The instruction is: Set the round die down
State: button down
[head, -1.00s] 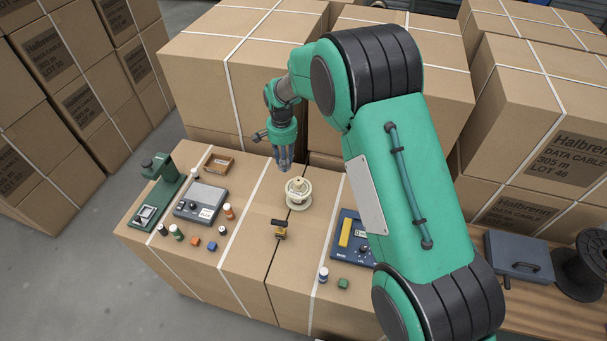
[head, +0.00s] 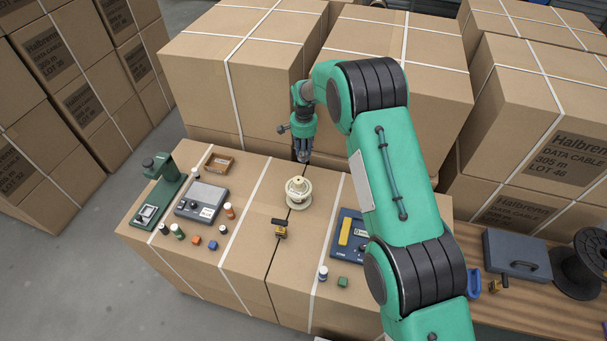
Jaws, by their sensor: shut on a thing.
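My gripper (head: 303,159) points down over the carton top in the head view, just behind a cream spool (head: 298,190) and apart from it. Its fingers are closed together on something small. The round die itself cannot be made out at this size; it is largely hidden between the fingertips. How high the fingertips are above the carton is hard to tell.
The carton top (head: 262,210) bears a grey scale (head: 202,200), a green stand (head: 165,180), a small brown tray (head: 219,163), a yellow-and-black tool (head: 280,229), a blue meter (head: 348,236) and small bottles and cubes. Tall cartons (head: 240,75) stand close behind.

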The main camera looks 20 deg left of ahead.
jog(key=shift+f, duration=0.1)
send_over(303, 174)
jog(key=shift+w+d+f, duration=0.1)
jog(key=shift+w+f, duration=0.05)
jog(key=shift+f, duration=2.85)
jog(key=shift+f, duration=1.9)
jog(key=shift+f+b, duration=0.2)
jog(key=shift+b, duration=0.15)
jog(key=c, duration=1.3)
grip_release()
jog(key=shift+r, duration=0.1)
notch_tip(303, 174, up, 12)
jog(key=shift+r+p, duration=0.1)
jog(key=shift+p, duration=0.25)
